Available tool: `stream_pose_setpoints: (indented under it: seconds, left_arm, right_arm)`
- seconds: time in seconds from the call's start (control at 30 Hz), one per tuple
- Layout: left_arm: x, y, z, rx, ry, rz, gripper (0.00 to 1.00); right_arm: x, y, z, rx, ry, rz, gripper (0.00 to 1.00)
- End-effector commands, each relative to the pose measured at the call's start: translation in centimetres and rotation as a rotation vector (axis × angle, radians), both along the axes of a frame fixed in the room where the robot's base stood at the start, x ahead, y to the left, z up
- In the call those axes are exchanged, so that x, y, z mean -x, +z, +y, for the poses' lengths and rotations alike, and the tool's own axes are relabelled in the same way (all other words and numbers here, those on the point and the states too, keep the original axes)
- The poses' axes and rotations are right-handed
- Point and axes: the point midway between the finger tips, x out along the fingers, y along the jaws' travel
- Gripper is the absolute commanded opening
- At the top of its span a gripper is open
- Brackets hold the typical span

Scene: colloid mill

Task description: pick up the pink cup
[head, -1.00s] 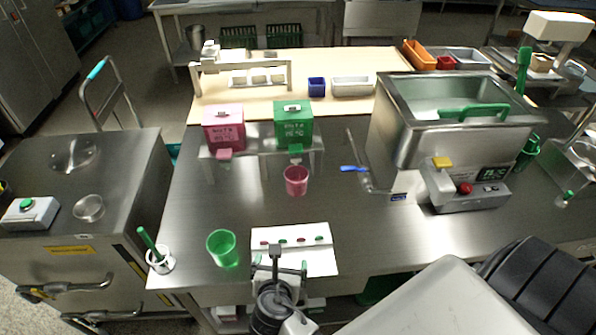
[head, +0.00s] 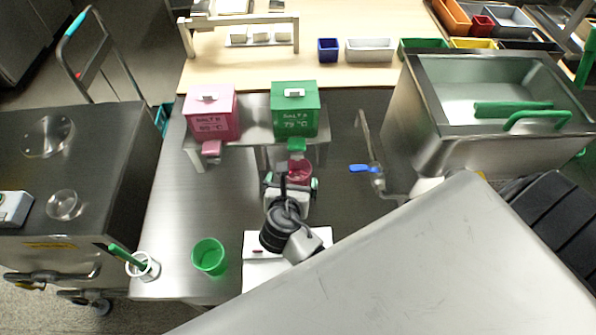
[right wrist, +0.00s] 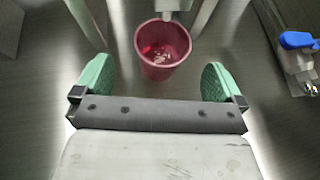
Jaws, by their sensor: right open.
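The pink cup (head: 299,171) stands on the steel table, below the front of the green box's spout. In the right wrist view the pink cup (right wrist: 163,48) is upright, with some small reddish and pale bits or reflections inside. My right gripper (head: 290,184) is open just in front of the cup. In the right wrist view its green fingertips (right wrist: 158,82) are spread to either side, with the cup ahead of and between them, apart from both. In the head view my arm and gripper hide the cup's lower part. My left gripper is not in view.
A pink box (head: 211,112) and a green box (head: 295,109) with spouts sit on a raised stand behind the cup. A green cup (head: 209,256) stands at the front left. A blue-handled valve (head: 363,168) and a steel tank (head: 440,150) are to the right.

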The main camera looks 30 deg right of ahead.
Motion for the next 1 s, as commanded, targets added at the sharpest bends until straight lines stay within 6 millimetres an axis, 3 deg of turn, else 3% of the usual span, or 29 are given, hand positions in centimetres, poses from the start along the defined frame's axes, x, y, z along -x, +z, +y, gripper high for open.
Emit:
stream_pose_setpoints:
  seconds: [0.17, 0.5, 0.87, 1.0]
  left_arm:
    - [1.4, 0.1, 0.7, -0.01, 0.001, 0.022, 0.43]
    - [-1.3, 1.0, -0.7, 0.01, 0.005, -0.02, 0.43]
    - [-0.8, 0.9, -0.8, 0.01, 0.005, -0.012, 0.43]
    - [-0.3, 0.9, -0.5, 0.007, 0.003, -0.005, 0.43]
  right_arm:
    - [-1.4, -0.8, -1.1, -0.001, 0.0, -0.001, 1.0]
    - [-4.1, -2.9, -3.5, 0.001, -0.001, -0.001, 1.0]
    - [-4.9, -3.5, -4.2, -0.002, -0.001, 0.0, 1.0]
    - [-4.9, -3.5, -4.2, -0.002, -0.001, 0.0, 0.8]
